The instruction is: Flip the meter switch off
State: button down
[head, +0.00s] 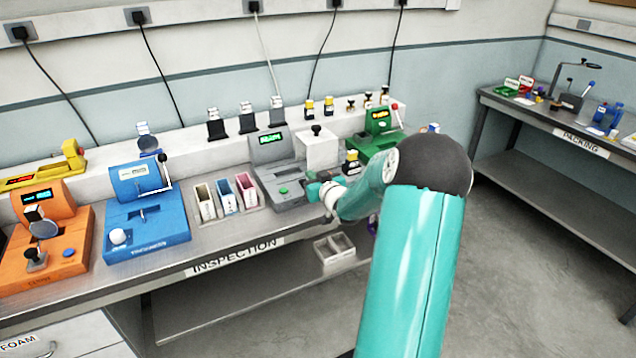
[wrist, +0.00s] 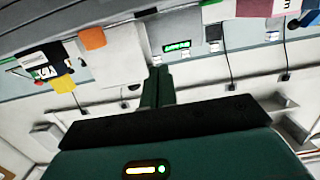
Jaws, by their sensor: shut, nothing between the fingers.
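A grey instrument (head: 272,152) with a lit green display stands on the inspection bench and has a green button on its base; it looks like the meter. Its switch is not clear in either view. My gripper (head: 314,190) is at the right side of this instrument's base, low over the bench; I cannot tell whether it touches. In the wrist view my gripper's fingers (wrist: 157,72) are together and empty. They point towards a grey panel with a lit green display (wrist: 178,46), with a gap that I cannot judge.
A white box (head: 318,152) with a black knob and a green instrument (head: 378,122) stand to the right. Small bins (head: 225,195), a blue instrument (head: 145,210) and an orange instrument (head: 48,245) stand to the left. Several small modules line the back ledge. A packing bench (head: 560,125) is at far right.

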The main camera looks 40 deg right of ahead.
jog(key=x, duration=0.3)
jog(key=shift+w+d, duration=0.1)
jog(key=shift+w, duration=0.25)
jog(key=f, duration=0.2)
jog(key=shift+w+d+f, duration=0.1)
jog(key=shift+w+f, duration=0.1)
jog(key=shift+f, duration=0.8)
jog(key=shift+w+f, duration=0.1)
